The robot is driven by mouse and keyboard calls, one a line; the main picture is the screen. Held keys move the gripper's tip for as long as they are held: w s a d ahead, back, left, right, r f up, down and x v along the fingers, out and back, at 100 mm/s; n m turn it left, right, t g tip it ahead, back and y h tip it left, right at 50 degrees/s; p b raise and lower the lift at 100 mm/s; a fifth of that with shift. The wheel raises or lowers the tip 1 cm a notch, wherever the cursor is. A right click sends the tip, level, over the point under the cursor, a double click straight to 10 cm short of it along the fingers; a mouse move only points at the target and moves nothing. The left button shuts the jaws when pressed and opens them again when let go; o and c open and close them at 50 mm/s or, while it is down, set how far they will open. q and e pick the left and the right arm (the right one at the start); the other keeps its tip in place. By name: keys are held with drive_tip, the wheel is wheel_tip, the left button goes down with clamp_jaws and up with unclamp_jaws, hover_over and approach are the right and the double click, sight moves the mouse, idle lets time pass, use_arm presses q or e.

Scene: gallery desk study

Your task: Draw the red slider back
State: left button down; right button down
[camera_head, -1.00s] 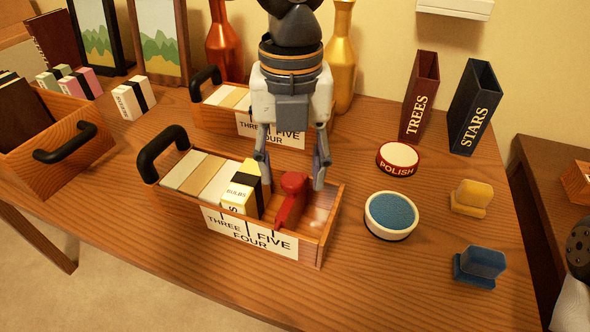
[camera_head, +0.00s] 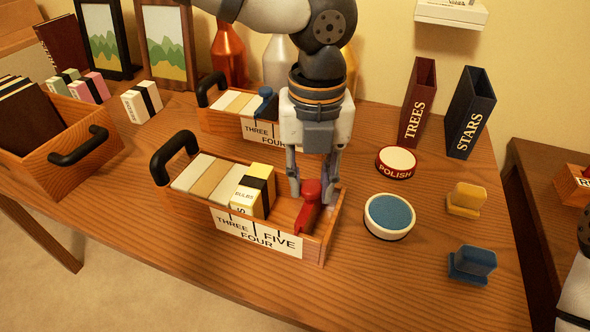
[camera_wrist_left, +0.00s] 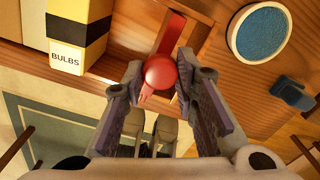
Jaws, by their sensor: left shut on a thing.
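The red slider (camera_head: 306,208), with a round red knob on top, stands in the right part of the front wooden tray (camera_head: 318,252). My left gripper (camera_head: 312,193) reaches down from above, shut on the slider's knob. In the left wrist view the red knob (camera_wrist_left: 161,72) sits between the two fingers, and a red bar runs from it across a wooden slot. A white, yellow and black BULBS box (camera_head: 254,190) stands just left of the slider in the tray. My right gripper is not in view.
A second tray (camera_head: 228,122) with a blue knob (camera_head: 265,104) stands behind. To the right are the POLISH tin (camera_head: 396,161), a round blue pad (camera_head: 390,215), and yellow (camera_head: 467,197) and blue (camera_head: 473,263) blocks. The desk's front strip is clear.

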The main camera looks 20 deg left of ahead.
use_arm(q)
drive_tip(key=shift+d+r, duration=0.2)
drive_tip(key=shift+d, duration=0.15)
drive_tip(key=shift+f, duration=0.2)
drive_tip(key=c, duration=1.2)
unclamp_jaws()
drive_tip(key=shift+c, duration=0.2)
wheel_tip(320, 180, up, 12)
